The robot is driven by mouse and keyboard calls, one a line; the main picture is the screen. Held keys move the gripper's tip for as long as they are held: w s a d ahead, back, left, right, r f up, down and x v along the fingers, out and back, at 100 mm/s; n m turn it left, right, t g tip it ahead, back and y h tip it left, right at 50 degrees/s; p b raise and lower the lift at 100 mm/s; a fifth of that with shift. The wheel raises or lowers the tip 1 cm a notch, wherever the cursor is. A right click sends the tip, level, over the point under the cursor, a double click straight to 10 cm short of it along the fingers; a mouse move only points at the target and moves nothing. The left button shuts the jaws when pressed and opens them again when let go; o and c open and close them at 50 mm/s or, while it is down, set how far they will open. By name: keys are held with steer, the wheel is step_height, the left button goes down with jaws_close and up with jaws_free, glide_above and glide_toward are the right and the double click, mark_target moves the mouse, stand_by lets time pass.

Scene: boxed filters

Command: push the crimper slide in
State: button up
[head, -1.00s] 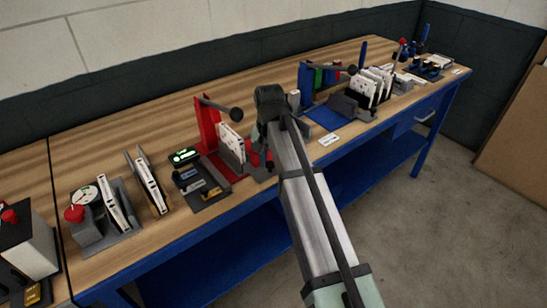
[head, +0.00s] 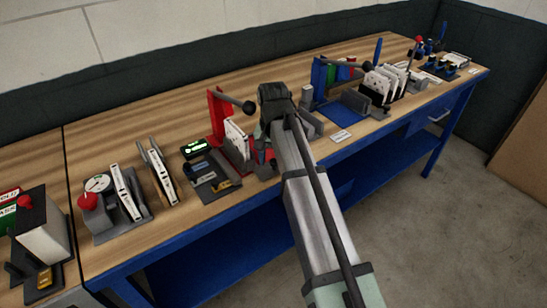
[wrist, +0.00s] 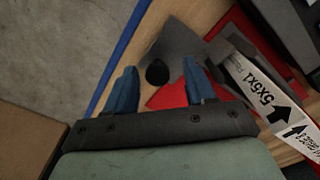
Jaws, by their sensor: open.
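The red crimper (head: 215,118) stands on the bench, with a dark lever ending in a black ball. A white filter box (head: 236,139) stands upright in it. In the wrist view, the box (wrist: 262,92) shows black print and arrows. A grey plate (wrist: 174,43), seemingly the slide, lies by the red base (wrist: 168,98). A black knob (wrist: 157,72) shows between my fingertips, apart from both fingers; I cannot tell its height relative to them. My gripper (wrist: 160,80) is open and points down, right of the crimper in the head view, where my arm partly hides it.
A grey tray (head: 218,186) with small parts and a green display (head: 195,148) stand left of the crimper. A blue fixture (head: 320,78) and a label card (head: 340,135) are to the right. The bench's blue front edge (wrist: 130,45) runs close by my gripper.

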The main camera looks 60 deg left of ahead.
steer(key=shift+w, duration=0.1)
steer(key=shift+w, duration=0.55)
steer(key=w, duration=0.3)
steer(key=shift+w+r, duration=0.15)
step_height(320, 180, up, 14)
steer(key=w+d+f+m, duration=0.2)
steer(key=w+d+f, duration=1.4)
steer(key=w, duration=0.4)
steer(key=shift+d+f, duration=0.25)
steer(key=shift+f, duration=0.45)
